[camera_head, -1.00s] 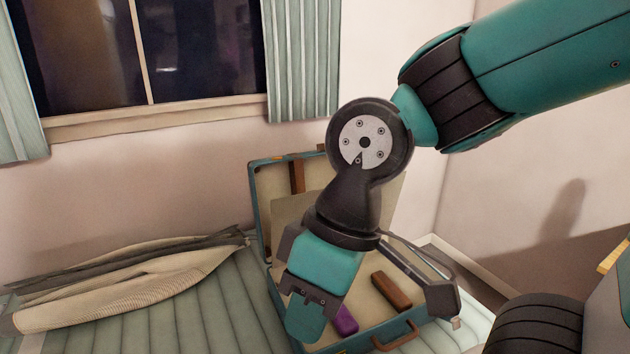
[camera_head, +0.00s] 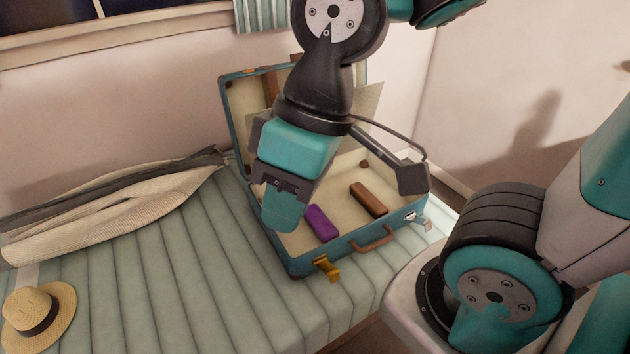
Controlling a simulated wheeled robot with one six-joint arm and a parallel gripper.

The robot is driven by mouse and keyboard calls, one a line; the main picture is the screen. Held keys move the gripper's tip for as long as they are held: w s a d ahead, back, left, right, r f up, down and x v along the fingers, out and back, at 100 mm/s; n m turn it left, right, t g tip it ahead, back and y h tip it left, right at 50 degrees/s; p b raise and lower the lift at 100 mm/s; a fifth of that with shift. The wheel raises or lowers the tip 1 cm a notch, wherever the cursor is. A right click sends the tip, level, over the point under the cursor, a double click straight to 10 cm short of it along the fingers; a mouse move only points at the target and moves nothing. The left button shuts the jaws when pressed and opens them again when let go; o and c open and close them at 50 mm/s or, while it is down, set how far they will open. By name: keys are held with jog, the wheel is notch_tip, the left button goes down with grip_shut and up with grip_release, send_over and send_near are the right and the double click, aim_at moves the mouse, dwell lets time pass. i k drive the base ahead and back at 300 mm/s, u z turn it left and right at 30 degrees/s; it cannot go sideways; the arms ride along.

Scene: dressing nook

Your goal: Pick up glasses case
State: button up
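An open teal suitcase (camera_head: 347,245) with a cream lining lies on the padded bench. Inside it are a purple oblong case (camera_head: 322,223) and a brown oblong case (camera_head: 369,198), lying apart from each other. I cannot tell for sure which one is the glasses case. My gripper (camera_head: 285,211) points down over the left part of the suitcase, left of the purple case, with the brown case further right. Only one teal finger shows clearly. The gap between the fingers is hidden, and nothing is visibly held.
The suitcase lid (camera_head: 240,115) stands raised behind my gripper, near the wall. A striped garment (camera_head: 120,215) lies on the bench (camera_head: 150,290) at the left. A straw hat (camera_head: 38,318) lies at the front left. The bench between hat and suitcase is clear.

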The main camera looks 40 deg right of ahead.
aim_at(324, 228)
jog(key=k, duration=1.25)
jog(key=z, duration=0.7)
jog(key=i, duration=1.75)
jog(key=u, duration=0.55)
